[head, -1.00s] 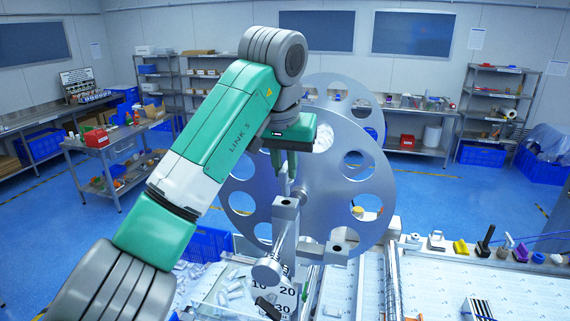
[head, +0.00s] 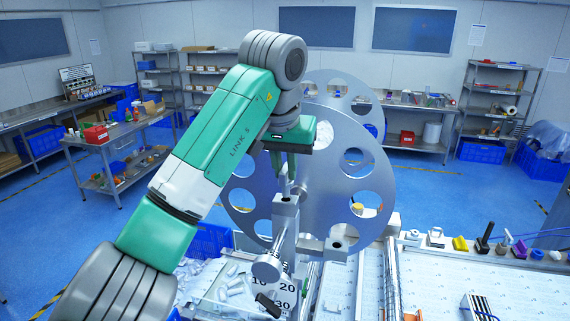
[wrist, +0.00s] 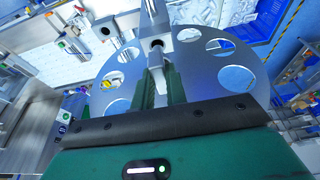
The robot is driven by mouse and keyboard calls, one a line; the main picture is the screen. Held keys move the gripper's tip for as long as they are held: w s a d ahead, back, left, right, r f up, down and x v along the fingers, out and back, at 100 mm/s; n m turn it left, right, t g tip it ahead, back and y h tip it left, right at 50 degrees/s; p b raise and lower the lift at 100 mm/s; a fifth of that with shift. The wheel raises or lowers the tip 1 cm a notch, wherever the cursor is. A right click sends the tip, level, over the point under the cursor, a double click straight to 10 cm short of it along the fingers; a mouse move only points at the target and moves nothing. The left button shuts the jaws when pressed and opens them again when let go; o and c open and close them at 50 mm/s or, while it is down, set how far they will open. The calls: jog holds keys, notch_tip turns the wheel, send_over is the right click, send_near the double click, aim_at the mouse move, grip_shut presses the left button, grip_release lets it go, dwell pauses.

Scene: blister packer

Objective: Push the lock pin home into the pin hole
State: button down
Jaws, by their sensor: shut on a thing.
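My gripper (head: 288,180) points down in front of the large disc and is shut on the lock pin. In the wrist view the grey pin (wrist: 157,72) shows between the two green fingers, its far end toward a metal block (wrist: 157,42). That block has a dark round hole, the pin hole (wrist: 157,44), just beyond the pin end. In the head view the block (head: 285,207) stands directly below the fingertips. The fingers hide most of the pin there, and I cannot tell whether its tip is inside the hole.
A large perforated metal disc (head: 325,205) stands right behind the gripper. A second block (head: 342,239) with a hole and a round knob (head: 267,268) are close by. A clear bin of small parts (head: 228,290) lies at lower left. Flat white machine beds (head: 360,290) extend right.

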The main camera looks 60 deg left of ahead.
aim_at(284, 170)
jog(key=shift+f+b, duration=0.65)
jog(key=shift+f, duration=0.95)
jog(key=c, duration=1.3)
grip_release()
jog(key=shift+c, duration=0.2)
jog(key=v, duration=0.8)
jog(key=shift+f, duration=0.1)
